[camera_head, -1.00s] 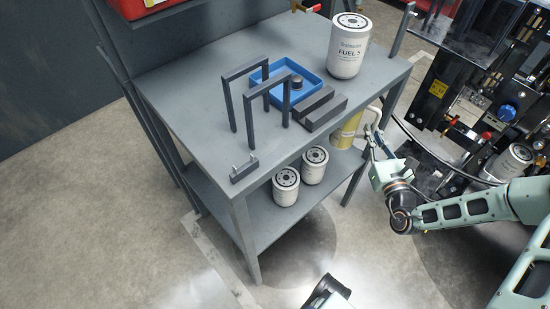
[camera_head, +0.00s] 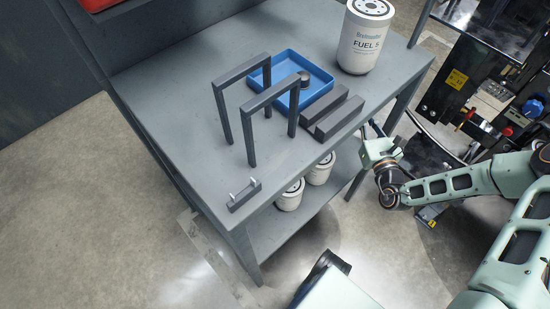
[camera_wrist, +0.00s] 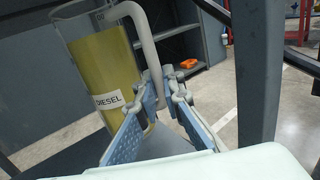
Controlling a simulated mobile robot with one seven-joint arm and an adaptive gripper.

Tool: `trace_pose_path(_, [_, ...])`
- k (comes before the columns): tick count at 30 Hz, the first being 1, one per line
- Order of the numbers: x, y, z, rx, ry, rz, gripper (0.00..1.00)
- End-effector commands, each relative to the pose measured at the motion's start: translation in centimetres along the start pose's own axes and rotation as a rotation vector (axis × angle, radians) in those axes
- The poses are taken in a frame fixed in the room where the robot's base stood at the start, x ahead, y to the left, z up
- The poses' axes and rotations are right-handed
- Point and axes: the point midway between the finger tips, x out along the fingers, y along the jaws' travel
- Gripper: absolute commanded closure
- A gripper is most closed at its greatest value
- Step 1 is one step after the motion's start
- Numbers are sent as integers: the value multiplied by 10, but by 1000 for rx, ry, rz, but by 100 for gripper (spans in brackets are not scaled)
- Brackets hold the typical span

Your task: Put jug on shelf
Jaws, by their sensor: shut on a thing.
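The jug (camera_wrist: 102,68) is clear with yellow liquid, a "DIESEL" label and a pale handle; it looks upright in the wrist view. My gripper (camera_wrist: 163,92) is shut on the jug's handle. In the head view, my gripper (camera_head: 374,133) is beside the right side of the workbench, and the bench top hides the jug. The lower shelf (camera_head: 268,243) lies under the bench top, with two white filters (camera_head: 290,195) on it. I cannot tell whether the jug touches the shelf.
The bench top (camera_head: 185,95) bears a large fuel filter (camera_head: 365,40), a blue tray (camera_head: 318,80), dark blocks (camera_head: 335,115) and two upright frames (camera_head: 250,115). A bench leg (camera_wrist: 258,75) stands close right of my gripper. Engine equipment (camera_head: 490,95) is at right.

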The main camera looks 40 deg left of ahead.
Motion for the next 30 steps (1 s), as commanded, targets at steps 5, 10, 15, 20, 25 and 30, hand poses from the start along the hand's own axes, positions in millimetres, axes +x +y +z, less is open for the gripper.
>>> trace_pose_path(5, [0,0,-19,2,-6,1,100])
trace_pose_path(10, [0,0,-22,1,-7,1,100])
trace_pose_path(15, [0,0,-29,1,-6,0,100])
trace_pose_path(20, [-2,1,-52,2,-5,1,100])
trace_pose_path(25, [-3,0,-79,1,-6,0,100])
trace_pose_path(30, [-3,0,-89,1,-6,1,100])
